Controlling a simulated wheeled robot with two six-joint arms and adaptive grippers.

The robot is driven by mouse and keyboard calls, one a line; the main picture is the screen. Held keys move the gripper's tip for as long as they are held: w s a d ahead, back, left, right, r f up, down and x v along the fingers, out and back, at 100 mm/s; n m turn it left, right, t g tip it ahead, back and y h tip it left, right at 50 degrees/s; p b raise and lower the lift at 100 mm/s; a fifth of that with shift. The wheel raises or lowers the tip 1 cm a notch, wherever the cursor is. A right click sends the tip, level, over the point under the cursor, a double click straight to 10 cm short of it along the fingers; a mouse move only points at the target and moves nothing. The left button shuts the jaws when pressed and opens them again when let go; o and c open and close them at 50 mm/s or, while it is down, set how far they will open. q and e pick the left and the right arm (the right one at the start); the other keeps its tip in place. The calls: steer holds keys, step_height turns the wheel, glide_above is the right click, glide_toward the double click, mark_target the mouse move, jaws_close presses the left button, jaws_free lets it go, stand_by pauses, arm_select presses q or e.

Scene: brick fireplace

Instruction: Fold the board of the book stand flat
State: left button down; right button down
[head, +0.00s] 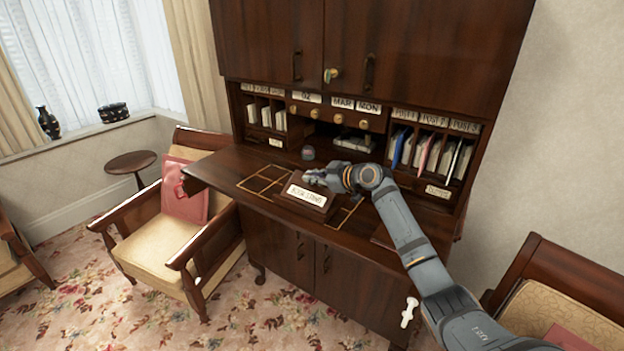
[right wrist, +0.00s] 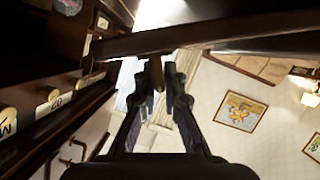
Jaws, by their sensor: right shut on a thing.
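The dark wooden book stand (head: 292,203) sits on the desk's fold-down top and bears a pale "BOOK STAND" label. My right gripper (head: 314,178) is at its back upper edge, just behind the label. In the right wrist view, the fingers (right wrist: 160,72) are close together on a small brown part at a dark wooden board (right wrist: 190,38), which crosses the picture just past the fingertips. The gripper hides part of the board in the head view, and I cannot tell its exact tilt. My left gripper is not in view.
The desk top (head: 225,165) has free room to the left of the stand. Pigeonholes with envelopes (head: 432,152) and small drawers line the back. A small round object (head: 308,153) stands behind the stand. A wooden armchair (head: 165,225) is close to the desk's left side.

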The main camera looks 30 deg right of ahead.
steer(key=shift+f, duration=0.1)
steer(key=c, duration=1.4)
jaws_free()
steer(key=shift+c, duration=0.2)
steer(key=v, duration=1.2)
